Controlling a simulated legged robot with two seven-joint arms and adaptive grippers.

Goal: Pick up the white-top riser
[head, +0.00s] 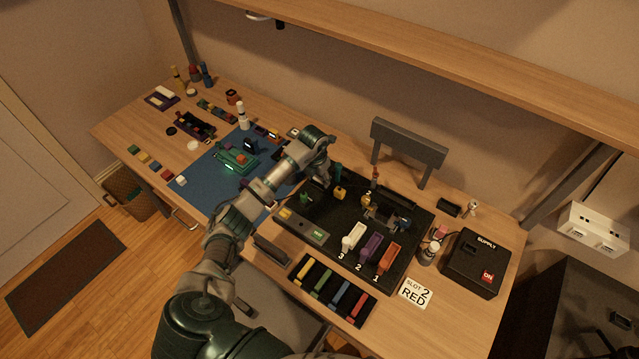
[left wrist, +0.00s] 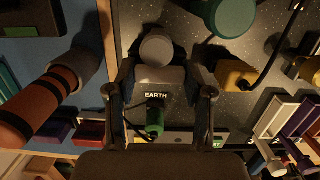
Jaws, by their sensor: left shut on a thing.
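In the left wrist view, a riser with a round pale grey-white top (left wrist: 156,50) stands between the fingers of my left gripper (left wrist: 158,88). The fingers lie on either side of its pale block-like lower part, above the black board and its EARTH label. In the head view, my left gripper (head: 322,184) is low over the left rear of the black board (head: 335,218), and it hides the riser there. The gripper is shut on the riser. I cannot tell whether the riser still touches the board. My right gripper is not in view.
Close by are a green plug (left wrist: 155,118), a yellow plug (left wrist: 236,75) and a teal cylinder (left wrist: 228,14). White, purple and orange blocks (head: 353,236) stand at the board's front right. A grey panel (head: 408,145) rises behind. The blue mat (head: 205,185) lies left.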

